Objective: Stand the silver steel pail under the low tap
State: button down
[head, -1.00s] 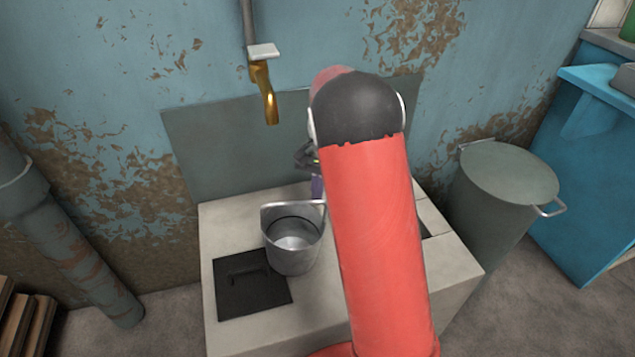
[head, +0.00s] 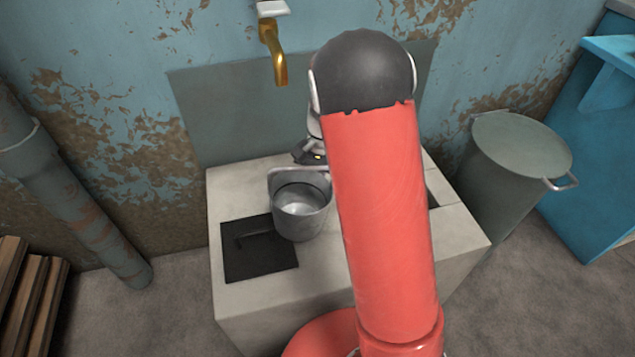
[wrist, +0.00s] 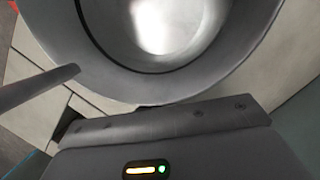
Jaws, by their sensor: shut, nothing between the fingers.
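The silver steel pail (head: 301,222) stands upright on a pale concrete block (head: 235,190), at the corner of a black plate. Its handle shows raised at the back rim. One brass tap (head: 279,68) sticks out from the wall above and behind the pail; whether the pail is directly below its spout cannot be told. My gripper (head: 312,155) is shut and empty, just behind the pail; my arm hides much of it. In the wrist view the pail's open rim (wrist: 165,85) fills the top, close beyond the gripper housing. Any touch between them is unclear.
The black plate (head: 245,263) with a dark handle lies left of the pail. A lidded grey bin (head: 505,170) stands right of the block, with a blue cabinet (head: 595,165) beyond. A thick pipe (head: 75,215) runs down the left wall. The concrete front of the pail is clear.

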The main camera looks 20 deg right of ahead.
jog(key=shift+s+a, duration=0.55)
jog(key=shift+s, duration=0.15)
